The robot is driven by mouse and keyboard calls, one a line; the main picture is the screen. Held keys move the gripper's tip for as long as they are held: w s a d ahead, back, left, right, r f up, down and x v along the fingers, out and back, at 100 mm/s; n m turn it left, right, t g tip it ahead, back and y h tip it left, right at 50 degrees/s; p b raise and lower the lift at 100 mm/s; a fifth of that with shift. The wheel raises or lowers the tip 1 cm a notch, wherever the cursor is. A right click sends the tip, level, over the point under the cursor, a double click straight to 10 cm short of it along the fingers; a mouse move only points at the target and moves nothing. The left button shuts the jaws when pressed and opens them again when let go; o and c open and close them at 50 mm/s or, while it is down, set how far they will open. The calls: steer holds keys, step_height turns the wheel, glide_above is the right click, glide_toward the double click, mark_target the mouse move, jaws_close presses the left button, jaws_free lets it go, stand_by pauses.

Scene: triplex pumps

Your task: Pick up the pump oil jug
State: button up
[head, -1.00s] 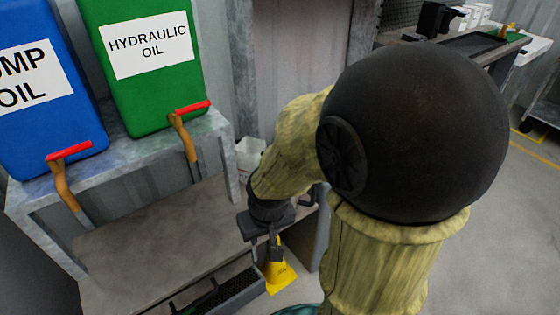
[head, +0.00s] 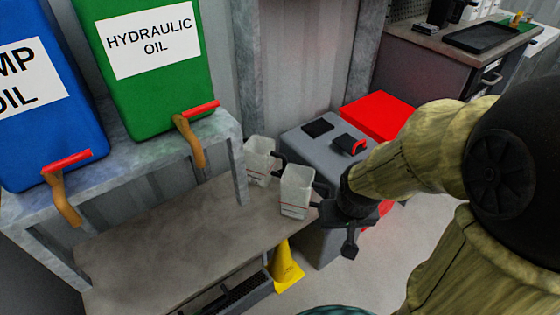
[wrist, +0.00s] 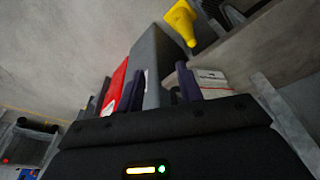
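Two small white translucent jugs with dark handles stand at the right end of the low bench: a back jug (head: 259,160) and a front jug (head: 297,191). I cannot tell from their small markings which is the pump oil jug. My gripper (head: 338,216) is just right of the front jug, apparently apart from it. In the wrist view my gripper (wrist: 155,90) has its dark fingers spread with nothing held between them. A white jug (wrist: 213,82) with a red line shows there, just right of the right finger.
A blue pump oil tank (head: 45,125) and a green hydraulic oil tank (head: 160,95) with red-handled taps stand on a shelf above the bench (head: 165,230). A grey cabinet (head: 325,150), red box (head: 380,115) and yellow cone (head: 286,268) are near my gripper.

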steer(key=shift+d, duration=0.25)
